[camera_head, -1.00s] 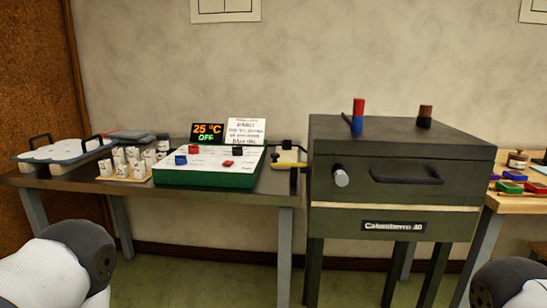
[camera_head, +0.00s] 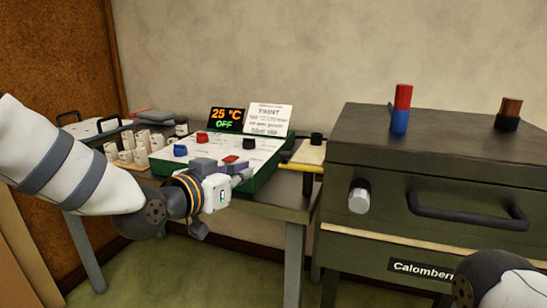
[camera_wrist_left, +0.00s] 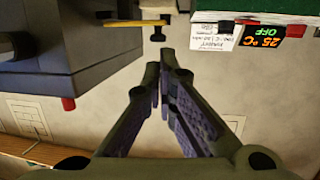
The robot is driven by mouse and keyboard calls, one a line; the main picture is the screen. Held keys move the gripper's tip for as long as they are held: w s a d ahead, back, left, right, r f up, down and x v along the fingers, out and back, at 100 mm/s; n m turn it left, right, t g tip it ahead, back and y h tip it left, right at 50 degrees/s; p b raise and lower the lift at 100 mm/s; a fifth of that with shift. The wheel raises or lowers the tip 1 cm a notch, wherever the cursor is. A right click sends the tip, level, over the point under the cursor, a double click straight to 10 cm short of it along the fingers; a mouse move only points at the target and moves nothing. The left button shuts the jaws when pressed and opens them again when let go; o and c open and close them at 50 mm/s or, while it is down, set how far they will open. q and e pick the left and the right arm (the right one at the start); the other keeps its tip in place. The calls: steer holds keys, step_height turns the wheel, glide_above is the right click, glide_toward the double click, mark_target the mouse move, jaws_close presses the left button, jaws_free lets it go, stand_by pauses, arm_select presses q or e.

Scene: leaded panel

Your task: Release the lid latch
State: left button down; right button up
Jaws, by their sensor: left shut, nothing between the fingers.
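A dark kiln-like box (camera_head: 420,185) with a lid (camera_head: 440,150) stands at right in the head view. A black bar handle (camera_head: 468,222) and a silver round knob (camera_head: 360,198) sit on its front. The knob may be the latch; I cannot tell. My left gripper (camera_head: 244,172) is shut and empty, in front of the green-edged board and left of the box, apart from the knob. In the left wrist view, which is upside down, its fingers (camera_wrist_left: 157,78) meet, with the box (camera_wrist_left: 105,55) at left. My right gripper is out of view.
A green-edged white board (camera_head: 275,158) with coloured pieces, a display reading 25 °C OFF (camera_head: 226,119) and a paper card (camera_head: 268,118) stand on the dark table. A red-and-blue cylinder (camera_head: 401,108) and a brown-and-black one (camera_head: 508,114) stand on the lid.

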arm_select(q)
steer(key=shift+a+r, duration=0.1)
steer(key=shift+r, duration=0.3)
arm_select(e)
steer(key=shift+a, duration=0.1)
arm_select(q)
steer(key=b, duration=0.3)
glide_toward(280, 155)
steer(key=x, duration=0.6)
steer(key=shift+w+d+f, duration=0.2)
steer(key=shift+w+d, duration=0.05)
steer(key=shift+w, duration=0.05)
steer(key=shift+r, duration=0.1)
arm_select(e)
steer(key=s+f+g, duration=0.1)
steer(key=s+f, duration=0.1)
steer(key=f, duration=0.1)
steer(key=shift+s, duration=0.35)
